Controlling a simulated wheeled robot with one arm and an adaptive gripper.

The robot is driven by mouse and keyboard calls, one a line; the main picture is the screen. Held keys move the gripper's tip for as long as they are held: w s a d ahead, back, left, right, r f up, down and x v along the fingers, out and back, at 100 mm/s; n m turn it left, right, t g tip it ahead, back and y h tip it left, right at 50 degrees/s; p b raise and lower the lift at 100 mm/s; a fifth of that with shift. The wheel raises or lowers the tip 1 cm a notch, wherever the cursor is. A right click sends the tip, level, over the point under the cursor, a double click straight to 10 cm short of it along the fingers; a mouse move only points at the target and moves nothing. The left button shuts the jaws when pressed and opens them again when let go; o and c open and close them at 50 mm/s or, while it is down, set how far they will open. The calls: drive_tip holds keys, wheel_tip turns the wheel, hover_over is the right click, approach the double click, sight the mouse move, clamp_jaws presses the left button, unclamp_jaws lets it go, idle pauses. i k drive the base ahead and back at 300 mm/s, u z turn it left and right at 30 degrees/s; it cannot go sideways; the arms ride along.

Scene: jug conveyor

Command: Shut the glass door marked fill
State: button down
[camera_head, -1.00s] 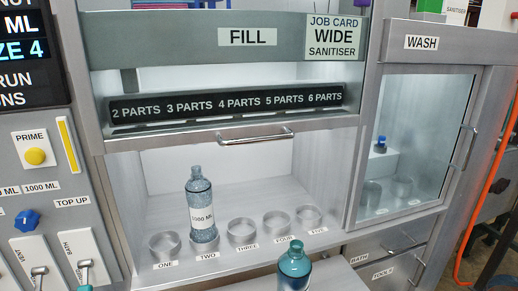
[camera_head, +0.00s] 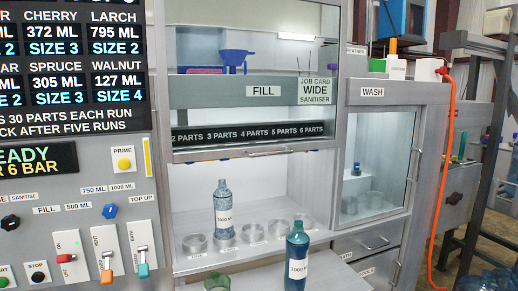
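The fill door is a framed glass panel (camera_head: 255,60) seen in the head view, with a bar handle (camera_head: 283,152) along its lower edge. It stands raised, and the fill bay (camera_head: 262,190) below it is open. The FILL label (camera_head: 263,91) shows behind or on the panel; I cannot tell which. A clear blue-grey bottle (camera_head: 224,208) marked ML stands upright in the bay, in the second ring from the left. My gripper is not in view.
A teal 1000 ML bottle (camera_head: 297,258) stands in front of the bay, and a dark green top (camera_head: 217,282) shows at the bottom edge. Right of the bay is the closed WASH door (camera_head: 378,150). An orange hose (camera_head: 446,180) hangs further right. Control panel (camera_head: 80,215) left.

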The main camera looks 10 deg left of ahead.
sight(169, 158)
drive_tip(key=u, duration=1.15)
drive_tip(key=i, duration=1)
drive_tip(key=z, duration=0.05)
